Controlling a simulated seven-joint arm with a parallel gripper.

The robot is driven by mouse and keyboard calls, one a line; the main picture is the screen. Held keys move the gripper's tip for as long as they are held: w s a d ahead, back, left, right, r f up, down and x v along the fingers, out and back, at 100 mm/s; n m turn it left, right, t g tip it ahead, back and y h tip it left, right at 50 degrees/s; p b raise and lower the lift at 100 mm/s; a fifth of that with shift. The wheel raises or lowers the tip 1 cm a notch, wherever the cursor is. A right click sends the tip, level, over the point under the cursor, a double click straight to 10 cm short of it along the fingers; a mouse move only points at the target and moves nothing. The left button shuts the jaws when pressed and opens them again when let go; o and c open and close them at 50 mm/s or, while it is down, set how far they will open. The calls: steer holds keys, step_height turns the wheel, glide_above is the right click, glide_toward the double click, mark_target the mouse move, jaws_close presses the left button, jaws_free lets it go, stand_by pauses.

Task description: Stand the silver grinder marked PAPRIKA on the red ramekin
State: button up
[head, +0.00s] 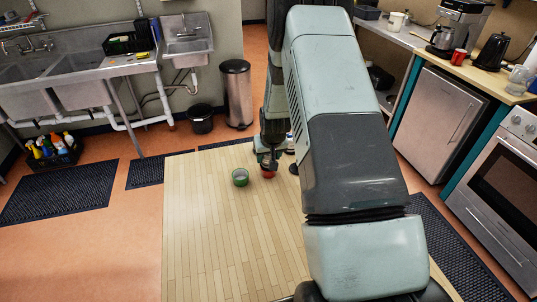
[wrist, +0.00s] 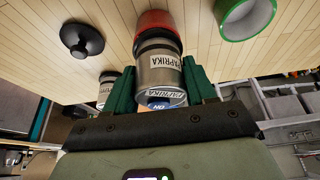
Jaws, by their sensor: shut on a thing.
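My gripper (wrist: 162,76) is shut on a silver grinder (wrist: 158,48) marked PAPRIKA, with one dark green finger on either side of it. The red ramekin (wrist: 153,19) is straight beyond the grinder's far end, and the two overlap in the wrist view. I cannot tell whether they touch. In the head view the red ramekin (head: 268,173) is on the wooden table directly below my gripper (head: 268,160), which hides most of the grinder there.
A green ramekin (wrist: 247,18) is close beside the red one; it also shows in the head view (head: 240,178). A black knobbed object (wrist: 82,40) and another labelled container (wrist: 106,88) are on the other side. The table's near part (head: 225,245) is clear.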

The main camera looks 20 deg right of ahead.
steer(key=shift+f, duration=0.35)
steer(key=o, duration=1)
steer(key=v, duration=1.1)
